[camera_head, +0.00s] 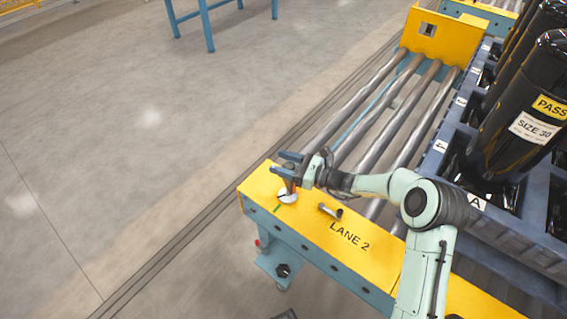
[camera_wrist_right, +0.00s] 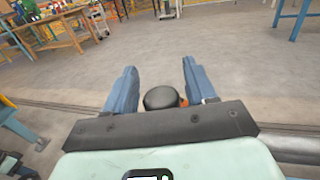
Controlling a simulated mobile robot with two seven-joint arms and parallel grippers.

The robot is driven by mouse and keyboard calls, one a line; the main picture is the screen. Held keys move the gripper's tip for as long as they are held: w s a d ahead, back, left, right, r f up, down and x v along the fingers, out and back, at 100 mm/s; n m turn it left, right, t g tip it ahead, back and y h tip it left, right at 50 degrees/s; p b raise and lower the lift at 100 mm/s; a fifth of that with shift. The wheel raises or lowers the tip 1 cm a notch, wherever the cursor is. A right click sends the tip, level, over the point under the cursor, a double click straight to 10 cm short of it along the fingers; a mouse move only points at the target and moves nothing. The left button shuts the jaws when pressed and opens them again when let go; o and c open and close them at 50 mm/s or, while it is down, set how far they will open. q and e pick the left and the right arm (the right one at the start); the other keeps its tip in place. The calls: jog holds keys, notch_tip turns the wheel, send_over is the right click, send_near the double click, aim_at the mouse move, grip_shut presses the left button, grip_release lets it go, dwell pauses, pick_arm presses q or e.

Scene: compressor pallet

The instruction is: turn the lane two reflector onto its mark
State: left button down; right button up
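The lane two reflector appears to be the small round piece with a white face (camera_head: 287,198) and a bit of red on the yellow end plate (camera_head: 346,237) marked LANE 2. A short green mark (camera_head: 277,209) lies on the plate at its lower left. My right gripper (camera_head: 279,164) is above the reflector, its blue fingers spread. In the right wrist view the fingers are open (camera_wrist_right: 160,85), with a black round knob (camera_wrist_right: 161,98) and an orange bit between them. Gaps show beside the knob. The gripper hides part of the reflector. My left gripper cannot be made out.
A small metal cylinder (camera_head: 330,211) stands out beside the reflector on the plate. Conveyor rollers (camera_head: 371,105) run back to a yellow block (camera_head: 435,37). A dark pallet (camera_head: 446,143) with black compressors (camera_head: 519,108) is at the right. Open floor lies left.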

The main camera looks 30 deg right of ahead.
jog(key=c, duration=0.8)
jog(key=shift+r, duration=0.1)
